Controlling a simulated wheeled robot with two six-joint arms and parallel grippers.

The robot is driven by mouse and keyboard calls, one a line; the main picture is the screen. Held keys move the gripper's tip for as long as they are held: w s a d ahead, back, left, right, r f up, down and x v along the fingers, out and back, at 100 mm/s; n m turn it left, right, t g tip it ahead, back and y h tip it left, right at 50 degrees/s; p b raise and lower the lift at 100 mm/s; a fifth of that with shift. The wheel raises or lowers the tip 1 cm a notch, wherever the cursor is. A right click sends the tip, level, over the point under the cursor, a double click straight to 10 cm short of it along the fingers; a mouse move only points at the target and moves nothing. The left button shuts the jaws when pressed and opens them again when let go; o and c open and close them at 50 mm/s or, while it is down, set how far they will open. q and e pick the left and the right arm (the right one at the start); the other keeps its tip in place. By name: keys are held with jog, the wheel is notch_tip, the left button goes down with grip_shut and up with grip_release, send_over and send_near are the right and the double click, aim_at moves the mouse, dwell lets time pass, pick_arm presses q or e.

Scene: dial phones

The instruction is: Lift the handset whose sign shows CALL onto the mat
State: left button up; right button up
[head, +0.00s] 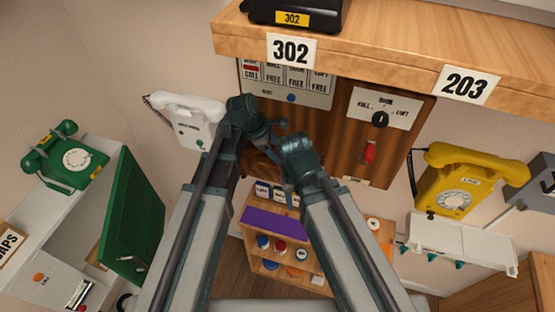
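A sign panel (285,82) on the wall has several windows. The leftmost has a red bar and reads CALL; the others read FREE. The small name above CALL is hard to read. A white phone (186,120) hangs on the wall, partly behind my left arm. A green phone (70,158) sits on the left cabinet. A yellow phone (452,180) with its handset on top hangs at right. A black phone (293,14) is on the top shelf, cut off. The purple mat (274,224) lies on a low shelf unit. My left gripper (268,128) and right gripper (290,182) are empty-looking, fingers unclear.
A wooden shelf (400,70) with tags 302 and 203 juts out above. A green cabinet door (130,220) stands open at left. A white ledge (460,240) is below the yellow phone.

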aim_at(277, 150)
pick_arm(q)
jog(key=shift+d+f, duration=0.15)
jog(key=shift+f, duration=0.25)
jog(key=shift+r, duration=0.15)
grip_shut()
notch_tip(277, 150, up, 10)
jog(key=p, duration=1)
